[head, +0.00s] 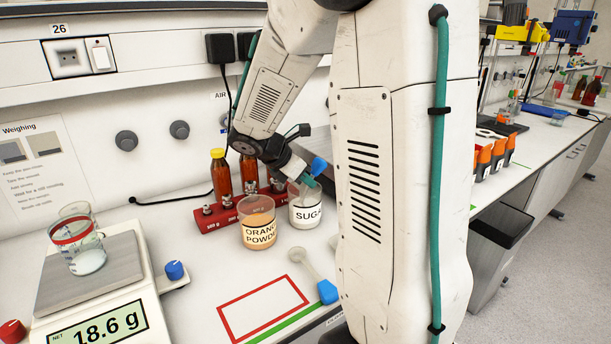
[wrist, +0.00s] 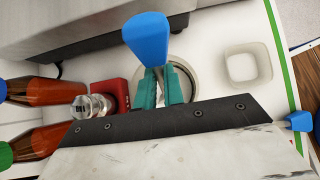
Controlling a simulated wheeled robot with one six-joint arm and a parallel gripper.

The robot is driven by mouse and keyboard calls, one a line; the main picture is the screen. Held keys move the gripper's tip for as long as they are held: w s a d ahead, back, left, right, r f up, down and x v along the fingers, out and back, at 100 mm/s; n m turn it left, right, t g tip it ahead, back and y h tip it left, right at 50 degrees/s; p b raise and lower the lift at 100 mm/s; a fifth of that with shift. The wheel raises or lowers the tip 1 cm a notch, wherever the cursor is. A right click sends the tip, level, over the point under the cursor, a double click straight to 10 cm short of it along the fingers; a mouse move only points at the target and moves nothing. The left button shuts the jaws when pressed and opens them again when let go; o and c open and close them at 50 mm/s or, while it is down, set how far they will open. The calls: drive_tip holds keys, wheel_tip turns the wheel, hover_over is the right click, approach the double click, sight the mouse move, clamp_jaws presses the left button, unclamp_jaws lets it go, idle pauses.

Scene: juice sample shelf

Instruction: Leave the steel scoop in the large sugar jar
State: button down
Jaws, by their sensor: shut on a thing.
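The sugar jar (head: 306,216) is a clear jar of white powder with a "SUGAR" label, standing right of the orange powder jar. My gripper (head: 307,180) is at its mouth, shut on a blue-handled scoop, whose handle (head: 319,165) sticks up above the fingers. In the wrist view the blue handle (wrist: 147,38) rises between the teal fingers (wrist: 160,90), over the jar's round rim (wrist: 192,75). The scoop's lower part points down at the jar and is mostly hidden; I cannot tell how deep it sits.
The orange powder jar (head: 257,224) stands close left, before a red weight rack (head: 220,217) and amber bottles (head: 221,176). A second blue-handled scoop (head: 327,291) lies by a red outline. A white square dish (wrist: 248,66) sits beside the jar. The scale (head: 90,275) reads 18.6 g under a beaker.

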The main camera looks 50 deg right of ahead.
drive_tip(key=c, duration=1.4)
unclamp_jaws()
drive_tip(key=shift+c, duration=0.2)
drive_tip(key=v, duration=0.7)
drive_tip(key=shift+a+r, duration=0.2)
drive_tip(key=shift+r, duration=0.1)
drive_tip(key=shift+w, duration=0.1)
